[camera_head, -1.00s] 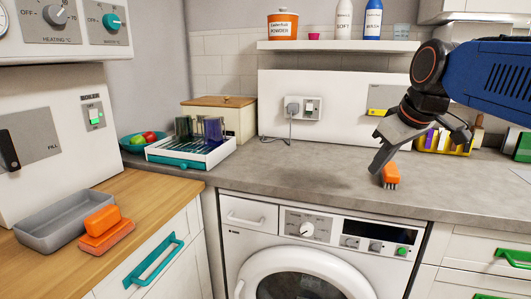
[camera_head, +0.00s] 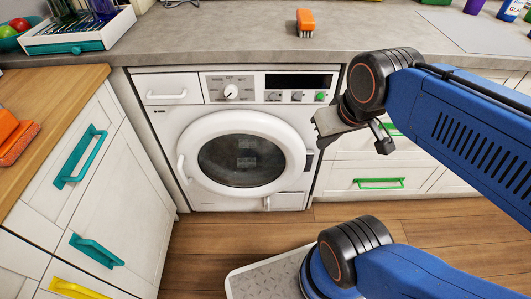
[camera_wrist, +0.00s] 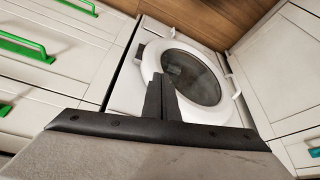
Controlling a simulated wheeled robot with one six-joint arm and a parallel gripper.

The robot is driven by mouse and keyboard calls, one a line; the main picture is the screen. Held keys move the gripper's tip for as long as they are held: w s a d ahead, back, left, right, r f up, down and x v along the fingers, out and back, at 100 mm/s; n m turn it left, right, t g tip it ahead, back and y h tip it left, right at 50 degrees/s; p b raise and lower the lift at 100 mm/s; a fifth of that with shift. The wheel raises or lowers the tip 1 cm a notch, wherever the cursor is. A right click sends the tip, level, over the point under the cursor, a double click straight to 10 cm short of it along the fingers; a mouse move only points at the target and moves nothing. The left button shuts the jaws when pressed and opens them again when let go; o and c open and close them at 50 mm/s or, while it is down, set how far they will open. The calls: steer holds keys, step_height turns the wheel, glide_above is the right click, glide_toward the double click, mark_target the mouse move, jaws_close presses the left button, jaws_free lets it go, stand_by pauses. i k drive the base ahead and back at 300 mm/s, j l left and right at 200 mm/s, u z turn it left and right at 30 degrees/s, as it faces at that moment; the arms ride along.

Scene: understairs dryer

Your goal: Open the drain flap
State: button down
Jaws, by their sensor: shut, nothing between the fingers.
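The drain flap (camera_head: 289,201) is a small white panel at the dryer's lower right, below the round door. It looks closed, flush with the front. A small pale tab (camera_head: 266,203) stands at its left edge. In the upside-down wrist view the flap (camera_wrist: 154,27) is at the dryer's top left. My gripper (camera_head: 322,130) is in front of the dryer's right edge, above the flap and apart from it. In the wrist view its dark fingers (camera_wrist: 160,97) are together and empty, overlapping the edge of the door.
The round dryer door (camera_head: 246,150) is closed, with a white handle (camera_head: 182,168) at left. White drawers with green handles (camera_head: 380,183) stand to the right.

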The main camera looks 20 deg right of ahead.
mark_target(278, 200)
steer(key=k+j, duration=0.2)
steer(key=j, duration=0.15)
steer(key=k+j, duration=0.15)
steer(key=j, duration=0.25)
steer(key=k+j, duration=0.2)
steer(key=j, duration=0.15)
steer(key=k+j, duration=0.15)
steer(key=j, duration=0.25)
steer(key=z, duration=0.05)
